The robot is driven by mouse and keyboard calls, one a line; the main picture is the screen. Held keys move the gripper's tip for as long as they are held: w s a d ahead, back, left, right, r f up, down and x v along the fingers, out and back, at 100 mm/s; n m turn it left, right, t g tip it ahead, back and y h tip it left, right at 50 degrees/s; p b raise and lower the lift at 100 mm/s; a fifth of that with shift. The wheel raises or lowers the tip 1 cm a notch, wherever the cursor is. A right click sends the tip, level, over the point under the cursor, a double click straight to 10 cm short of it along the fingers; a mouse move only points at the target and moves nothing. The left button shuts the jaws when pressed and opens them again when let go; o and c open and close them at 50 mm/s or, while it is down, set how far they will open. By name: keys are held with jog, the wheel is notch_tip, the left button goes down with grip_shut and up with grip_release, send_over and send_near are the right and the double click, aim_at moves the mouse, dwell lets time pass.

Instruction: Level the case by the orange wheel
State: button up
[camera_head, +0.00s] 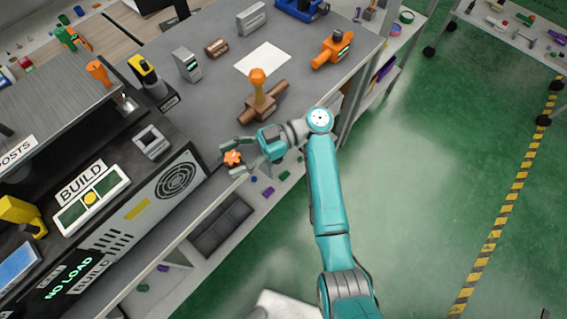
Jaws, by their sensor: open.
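The case (150,205) is a dark grey machine at the left, with a round vent grille and slots on its side. A small orange wheel (233,157) with a lobed rim shows at the table's front edge, right of the case. My gripper (231,160) is open, its two fingers on either side of the wheel. I cannot tell whether they touch it. On top of the case, a white-framed green gauge (105,188) holds a yellow disc near its middle, beside a BUILD label (81,184). The wheel's mounting is hidden.
The grey table (205,100) holds a brown fixture with an orange knob (258,80), an orange valve-like part (334,50) and white paper (263,60). A dark display (68,282) reads NO LOAD.

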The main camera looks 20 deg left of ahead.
jog(key=shift+t, duration=0.3)
jog(key=m+t+y, duration=0.2)
jog(key=shift+s+d+m+t, duration=0.1)
jog(key=shift+m+t, duration=0.2)
jog(key=m+t+y, duration=0.1)
jog(key=m+t, duration=0.1)
jog(key=t, duration=0.1)
jog(key=m+t+y, duration=0.1)
jog(key=m+t, duration=0.1)
jog(key=shift+t+y, duration=0.4)
jog(key=m+t, duration=0.3)
jog(key=t, duration=0.2)
jog(key=m+t+h, duration=0.1)
jog(key=m+t, duration=0.2)
jog(key=t, duration=0.2)
jog(key=shift+s+m+t, duration=0.15)
jog(key=shift+m+t, duration=0.25)
jog(key=s+d+f+m+t+h, duration=0.1)
jog(key=s+d+f+m+h, duration=0.1)
jog(key=d, duration=0.7)
jog(key=s+d+f+m+t+h, duration=0.2)
jog(key=s+d+f+m+h, duration=0.1)
jog(key=d, duration=0.6)
jog(key=s+d+f+m+t+h, duration=0.2)
jog(key=s+d+f+m+h, duration=0.1)
jog(key=d, duration=0.6)
jog(key=shift+s+d+f+m+h, duration=0.3)
jog(key=shift+f+m+h, duration=0.15)
jog(key=shift+h, duration=0.25)
